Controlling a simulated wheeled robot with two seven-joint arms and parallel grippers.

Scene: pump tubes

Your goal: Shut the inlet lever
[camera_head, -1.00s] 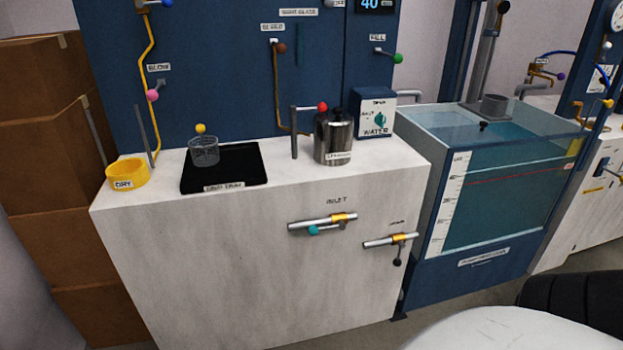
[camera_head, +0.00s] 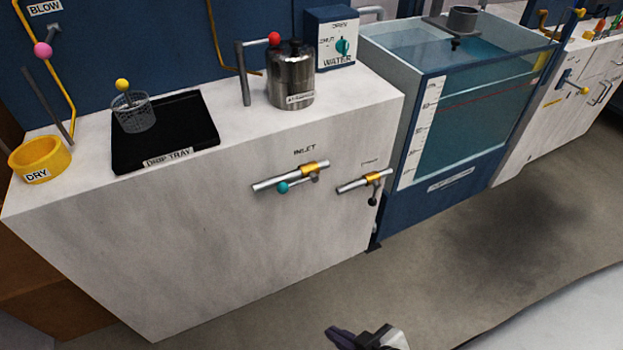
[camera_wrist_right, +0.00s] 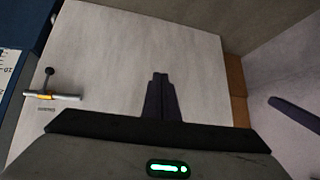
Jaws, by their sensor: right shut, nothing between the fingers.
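The inlet lever (camera_head: 283,187) ends in a teal knob. It sits on a grey pipe with a yellow valve body (camera_head: 314,169) on the white cabinet's front, below the INLET label. The lever lies nearly along the pipe, its knob pointing left, just under it. My right gripper (camera_head: 338,335) shows at the bottom edge of the head view, well below and apart from the lever. In the right wrist view its fingers (camera_wrist_right: 160,78) are shut together and empty, with the cabinet front beyond. The inlet lever is not in that wrist view. My left gripper is not in view.
A second valve with a black-knobbed lever (camera_head: 373,199) sits right of the inlet; it also shows in the wrist view (camera_wrist_right: 49,73). Open floor (camera_head: 440,270) lies in front.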

